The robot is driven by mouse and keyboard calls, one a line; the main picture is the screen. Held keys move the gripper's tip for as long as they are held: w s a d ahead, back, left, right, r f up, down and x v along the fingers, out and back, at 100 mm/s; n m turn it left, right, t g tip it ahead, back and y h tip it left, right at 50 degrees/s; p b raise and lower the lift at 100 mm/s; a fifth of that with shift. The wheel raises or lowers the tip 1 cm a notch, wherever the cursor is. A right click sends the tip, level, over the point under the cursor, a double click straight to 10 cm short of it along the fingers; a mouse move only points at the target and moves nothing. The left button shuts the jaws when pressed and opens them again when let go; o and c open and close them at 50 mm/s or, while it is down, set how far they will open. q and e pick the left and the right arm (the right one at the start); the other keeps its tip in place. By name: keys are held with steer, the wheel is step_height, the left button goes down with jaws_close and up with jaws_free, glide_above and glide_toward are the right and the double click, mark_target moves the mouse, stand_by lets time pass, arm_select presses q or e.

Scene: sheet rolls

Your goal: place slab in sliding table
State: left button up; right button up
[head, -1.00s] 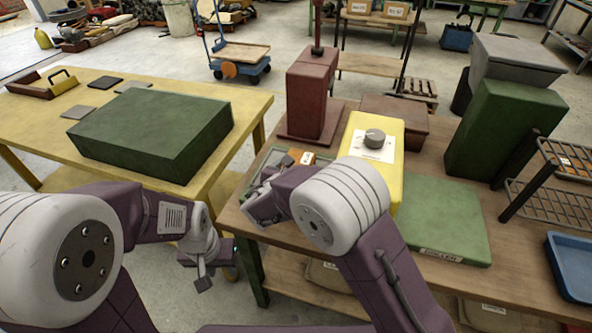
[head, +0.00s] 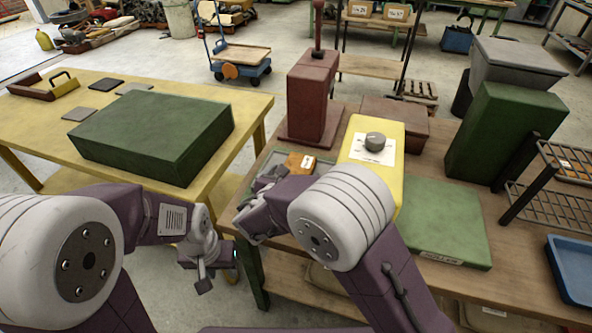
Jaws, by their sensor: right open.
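Thin flat slabs lie on the yellow table (head: 245,98): a dark one (head: 106,82), a light grey one (head: 134,87) and a grey one (head: 80,114). I cannot tell which of them is the task's slab. A green-edged tray (head: 322,166) on the brown bench, possibly the sliding table, is partly hidden by my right arm; an orange block (head: 299,163) with a white label shows by it. My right gripper (head: 243,232) is open near the bench's left edge, largely hidden by its own wrist. My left gripper (head: 204,284) hangs before the yellow table; its jaws are unclear.
A large dark green block (head: 155,130) fills much of the yellow table. On the brown bench stand a red press (head: 312,95), a yellow box with a knob (head: 358,150), a flat green plate (head: 440,220) and a wire rack (head: 550,205). A narrow gap separates the tables.

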steer(key=v, duration=0.8)
steer(key=shift+s+r+p, duration=0.15)
steer(key=shift+s+p, duration=0.05)
steer(key=shift+p, duration=0.2)
